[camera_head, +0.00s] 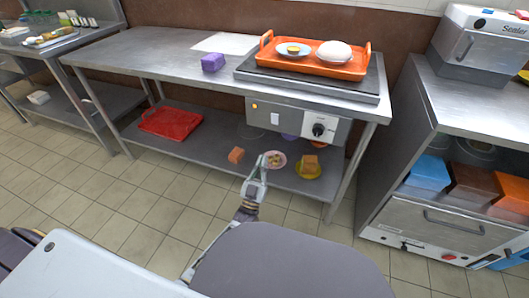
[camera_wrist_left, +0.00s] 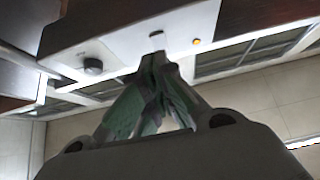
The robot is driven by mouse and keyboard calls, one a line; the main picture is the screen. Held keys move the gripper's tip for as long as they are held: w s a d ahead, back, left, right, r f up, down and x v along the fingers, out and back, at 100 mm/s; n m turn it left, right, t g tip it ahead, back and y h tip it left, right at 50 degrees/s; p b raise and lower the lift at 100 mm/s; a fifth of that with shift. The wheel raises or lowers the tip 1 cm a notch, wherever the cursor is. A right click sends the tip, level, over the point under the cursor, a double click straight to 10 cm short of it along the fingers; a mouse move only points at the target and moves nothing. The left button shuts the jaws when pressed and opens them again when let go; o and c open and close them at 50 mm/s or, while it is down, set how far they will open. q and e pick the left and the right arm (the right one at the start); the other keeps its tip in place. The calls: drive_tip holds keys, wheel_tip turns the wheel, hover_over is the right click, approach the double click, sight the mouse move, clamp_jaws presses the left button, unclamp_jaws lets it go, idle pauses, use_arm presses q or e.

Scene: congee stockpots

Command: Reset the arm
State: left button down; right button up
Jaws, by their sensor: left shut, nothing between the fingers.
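My left gripper (camera_head: 262,162) hangs in front of the metal table, its fingers together with nothing held. In the head view it overlaps the front of the lower shelf. My right gripper is not in view.
An orange tray (camera_head: 312,62) with a plate and bowl stands on the warmer on the steel table (camera_head: 150,66). A purple block (camera_head: 213,62) is beside it. A red tray (camera_head: 170,121) and several dishes lie on the lower shelf. Tiled floor (camera_head: 130,190) is open at the front left.

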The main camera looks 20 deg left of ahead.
use_arm(q)
drive_tip(key=shift+s+f, duration=0.35)
drive_tip(key=shift+f, duration=0.05)
